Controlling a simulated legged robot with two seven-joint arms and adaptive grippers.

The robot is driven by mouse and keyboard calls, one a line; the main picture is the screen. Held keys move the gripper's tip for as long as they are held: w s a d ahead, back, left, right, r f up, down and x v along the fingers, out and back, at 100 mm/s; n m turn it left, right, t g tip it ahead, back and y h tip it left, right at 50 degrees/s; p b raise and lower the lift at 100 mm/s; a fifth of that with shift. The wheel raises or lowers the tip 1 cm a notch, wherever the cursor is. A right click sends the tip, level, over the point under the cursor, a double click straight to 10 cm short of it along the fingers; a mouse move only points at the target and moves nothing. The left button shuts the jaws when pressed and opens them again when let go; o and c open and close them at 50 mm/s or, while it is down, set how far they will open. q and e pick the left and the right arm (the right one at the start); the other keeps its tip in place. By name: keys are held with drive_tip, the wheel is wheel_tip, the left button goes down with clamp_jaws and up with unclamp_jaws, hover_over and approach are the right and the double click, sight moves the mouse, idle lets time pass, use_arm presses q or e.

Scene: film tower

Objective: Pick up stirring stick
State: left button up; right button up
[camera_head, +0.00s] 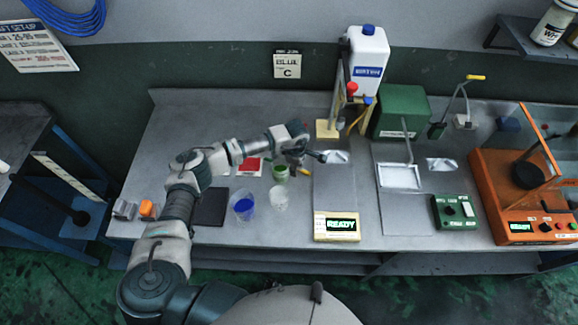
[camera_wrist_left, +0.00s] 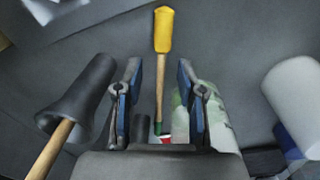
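A stick (camera_wrist_left: 160,85) with a yellow end, wooden shaft and green lower tip shows in the left wrist view, between my left gripper's fingers. Its yellow end (camera_head: 304,171) seems to show in the head view, beside a cup with green contents (camera_head: 281,173). My left gripper (camera_wrist_left: 160,75) is open, with gaps on both sides of the stick. In the head view my left gripper (camera_head: 297,157) is over the table near the green cup. Whether the stick rests in that cup I cannot tell. My right gripper is not in view.
A black-headed tool with a wooden handle (camera_wrist_left: 75,105) is left of the fingers. A blue cup (camera_head: 243,208) and a clear cup (camera_head: 279,199) stand nearby. A scale reading READY (camera_head: 337,227), green box (camera_head: 401,112) and orange machine (camera_head: 522,195) are further right.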

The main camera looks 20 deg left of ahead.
use_arm(q)
clamp_jaws()
drive_tip(key=shift+r, duration=0.1)
